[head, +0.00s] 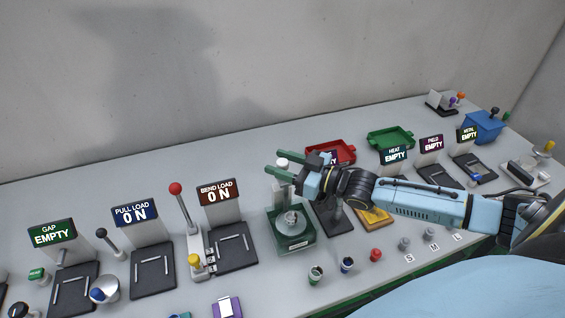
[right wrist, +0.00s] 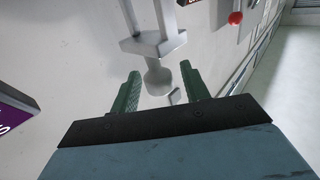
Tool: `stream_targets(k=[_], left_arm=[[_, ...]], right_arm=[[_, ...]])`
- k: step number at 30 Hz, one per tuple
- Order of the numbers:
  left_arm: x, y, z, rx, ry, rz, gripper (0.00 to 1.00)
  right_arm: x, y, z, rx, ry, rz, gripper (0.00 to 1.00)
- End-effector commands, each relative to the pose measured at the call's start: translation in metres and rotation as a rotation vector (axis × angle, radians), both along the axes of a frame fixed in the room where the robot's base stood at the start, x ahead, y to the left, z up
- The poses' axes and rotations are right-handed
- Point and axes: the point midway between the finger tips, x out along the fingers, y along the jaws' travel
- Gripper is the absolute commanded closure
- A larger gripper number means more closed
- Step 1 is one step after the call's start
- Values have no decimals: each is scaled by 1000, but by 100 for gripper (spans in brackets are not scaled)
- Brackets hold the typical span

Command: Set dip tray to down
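A green tray unit (head: 290,243) stands on the bench just left of my right arm. It has a round metal dish (head: 291,219) in it and an upright grey post with a pale knob (head: 282,162) at its top; I take this as the dip tray. My right gripper (head: 292,166) is above and behind the unit, its green fingers spread and pointing left near the knob. In the right wrist view, a grey knob on a stem (right wrist: 158,80) lies between the open fingers (right wrist: 160,76), with gaps at both sides. My left gripper is out of view.
The bend load lever with a red ball (head: 175,188) stands left of the unit; the ball also shows in the right wrist view (right wrist: 235,18). A red tray (head: 330,152) and green tray (head: 390,138) lie behind my arm. Several small knobs (head: 347,265) line the front edge.

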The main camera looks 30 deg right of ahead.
Motion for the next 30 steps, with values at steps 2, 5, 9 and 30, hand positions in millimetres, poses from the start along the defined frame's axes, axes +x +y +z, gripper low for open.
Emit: stream_targets(k=[2,5,9,30], left_arm=[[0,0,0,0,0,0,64],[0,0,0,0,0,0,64],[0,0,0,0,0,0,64],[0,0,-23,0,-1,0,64]], right_arm=[[0,0,0,0,0,0,65],[0,0,0,0,0,0,78],[0,0,0,0,0,0,96],[-1,0,-37,0,2,-1,100]])
